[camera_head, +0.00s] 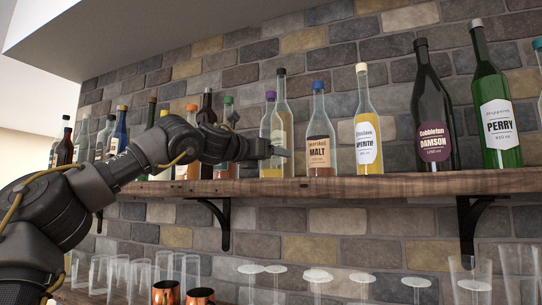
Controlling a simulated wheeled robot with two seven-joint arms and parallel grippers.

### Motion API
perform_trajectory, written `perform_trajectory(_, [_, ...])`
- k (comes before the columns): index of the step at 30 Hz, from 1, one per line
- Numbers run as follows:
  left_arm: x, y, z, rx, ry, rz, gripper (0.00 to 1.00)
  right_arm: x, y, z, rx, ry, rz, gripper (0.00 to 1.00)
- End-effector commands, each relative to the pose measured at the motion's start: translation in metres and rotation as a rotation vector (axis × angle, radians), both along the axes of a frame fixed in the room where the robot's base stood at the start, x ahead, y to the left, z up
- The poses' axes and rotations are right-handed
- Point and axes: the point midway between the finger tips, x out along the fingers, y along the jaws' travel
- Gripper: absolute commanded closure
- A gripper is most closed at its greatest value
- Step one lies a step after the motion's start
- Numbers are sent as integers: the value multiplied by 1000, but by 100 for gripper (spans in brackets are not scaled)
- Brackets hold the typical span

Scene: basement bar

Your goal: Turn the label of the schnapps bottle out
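My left gripper (284,153) reaches in from the left at shelf height, in front of a purple-capped clear bottle (269,127) with yellow liquid. The gripper covers part of this bottle, and I cannot tell whether they touch. No readable label names schnapps. The purple-capped bottle shows no readable label on the side facing me, so it may be the schnapps bottle. A taller black-capped bottle (282,92) stands close behind it. The gripper is seen side-on, so its opening is hidden. My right gripper is out of view.
The wooden shelf (400,184) holds MALT (319,148), APERITIF (367,138), DAMSON (434,140) and PERRY (499,123) bottles to the right. Several bottles stand left, partly behind my arm. Glasses and copper mugs (166,293) stand below. A brick wall is behind.

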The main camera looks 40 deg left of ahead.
Motion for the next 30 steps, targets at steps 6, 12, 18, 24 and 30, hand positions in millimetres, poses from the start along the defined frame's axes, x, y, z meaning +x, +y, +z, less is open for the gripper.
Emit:
perform_trajectory(6, [0, 1, 0, 0, 1, 1, 30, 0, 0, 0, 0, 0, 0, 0])
perform_trajectory(12, [0, 1, 0, 0, 1, 1, 56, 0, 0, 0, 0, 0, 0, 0])
perform_trajectory(18, [0, -1, -2, 4, 3, 49, 57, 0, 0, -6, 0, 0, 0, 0])
perform_trajectory(24, [0, -3, -2, 10, 1, 240, 57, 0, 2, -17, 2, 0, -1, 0])
perform_trajectory(30, [1, 0, 1, -2, 6, 386, 57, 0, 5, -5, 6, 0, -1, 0])
